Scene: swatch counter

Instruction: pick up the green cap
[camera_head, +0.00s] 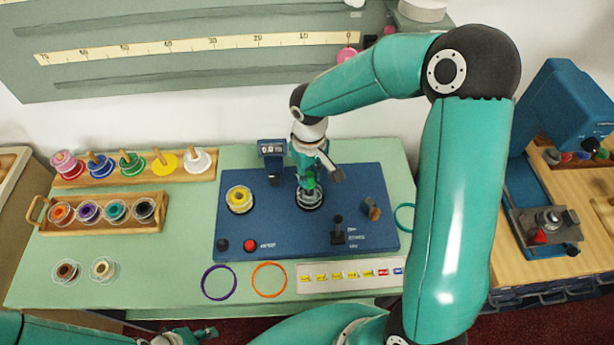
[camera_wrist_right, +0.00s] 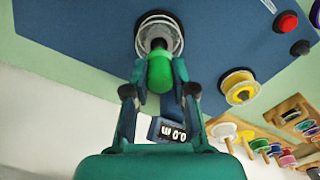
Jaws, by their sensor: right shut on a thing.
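The green cap (camera_head: 308,182) is between the fingers of my right gripper (camera_head: 310,178), above the round dark spindle seat (camera_head: 310,201) on the blue machine base. In the right wrist view the green cap (camera_wrist_right: 160,72) is held by the right gripper (camera_wrist_right: 160,82), with the grey post and clear-rimmed ring (camera_wrist_right: 160,30) just beyond it. Whether the cap still touches the post I cannot tell. My left gripper (camera_head: 203,333) shows only partly at the bottom edge, low left of the counter; its fingers are too small to read.
The blue base (camera_head: 270,215) carries a display (camera_head: 272,148), a yellow spool (camera_head: 239,200), a red button (camera_head: 250,246) and a lever (camera_head: 338,232). Spool racks (camera_head: 104,226) stand at left. Purple (camera_head: 219,282) and orange (camera_head: 269,280) rings lie in front.

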